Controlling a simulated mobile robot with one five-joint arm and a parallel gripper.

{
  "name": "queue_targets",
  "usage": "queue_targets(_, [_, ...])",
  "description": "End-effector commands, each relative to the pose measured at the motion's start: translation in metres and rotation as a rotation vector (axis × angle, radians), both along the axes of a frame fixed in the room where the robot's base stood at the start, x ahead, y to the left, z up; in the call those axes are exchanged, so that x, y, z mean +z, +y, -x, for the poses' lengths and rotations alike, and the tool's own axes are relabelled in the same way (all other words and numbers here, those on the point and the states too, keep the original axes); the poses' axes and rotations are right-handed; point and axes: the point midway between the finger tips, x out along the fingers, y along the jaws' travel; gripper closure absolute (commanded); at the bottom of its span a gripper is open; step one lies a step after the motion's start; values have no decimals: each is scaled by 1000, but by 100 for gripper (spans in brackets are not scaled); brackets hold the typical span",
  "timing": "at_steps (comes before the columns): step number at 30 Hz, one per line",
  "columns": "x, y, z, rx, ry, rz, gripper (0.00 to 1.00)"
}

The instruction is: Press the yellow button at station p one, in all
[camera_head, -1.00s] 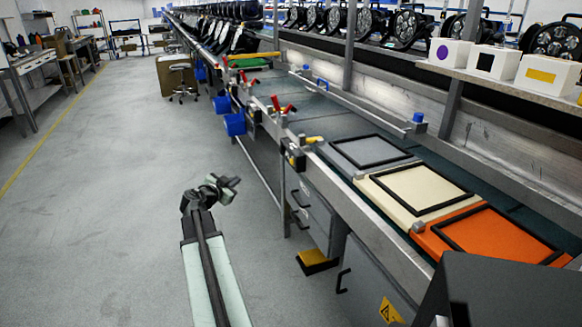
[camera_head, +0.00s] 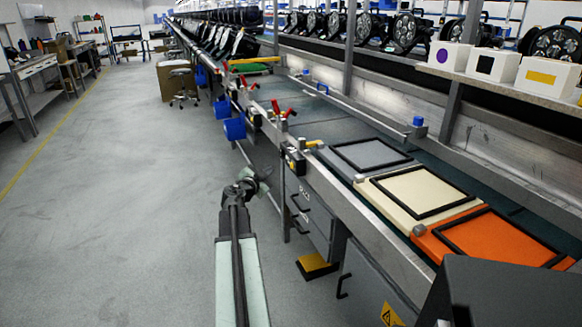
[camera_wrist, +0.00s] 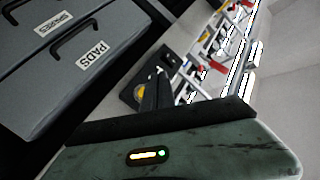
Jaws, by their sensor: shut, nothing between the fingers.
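A dark box with a round yellow button (camera_wrist: 140,92) shows in the wrist view, just beyond and left of my fingers, which partly cover the box. In the head view a small black and yellow box (camera_head: 294,163) sits on the bench's front rail, likely the same one; its label cannot be read. My gripper (camera_head: 262,178) is in front of the rail, left of and a little below that box, apart from it. In the wrist view my gripper (camera_wrist: 157,82) is shut and empty. Whether it touches the button cannot be told; a gap shows in the head view.
Grey drawers (camera_wrist: 60,70) labelled "SPARES" and "PADS" are below the rail. Red-handled clamps (camera_head: 283,110) and blue bins (camera_head: 235,128) line the rail further off. Grey, cream and orange framed panels (camera_head: 500,235) lie on the bench. The floor at left is clear.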

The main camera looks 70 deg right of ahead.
Motion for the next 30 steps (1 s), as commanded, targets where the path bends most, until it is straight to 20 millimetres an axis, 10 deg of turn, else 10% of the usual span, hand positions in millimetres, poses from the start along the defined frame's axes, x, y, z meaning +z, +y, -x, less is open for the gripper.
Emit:
queue_targets(12, [0, -30, 37, -4, 0, 0, 100])
queue_targets(30, [0, -32, 40, -4, 0, 0, 100])
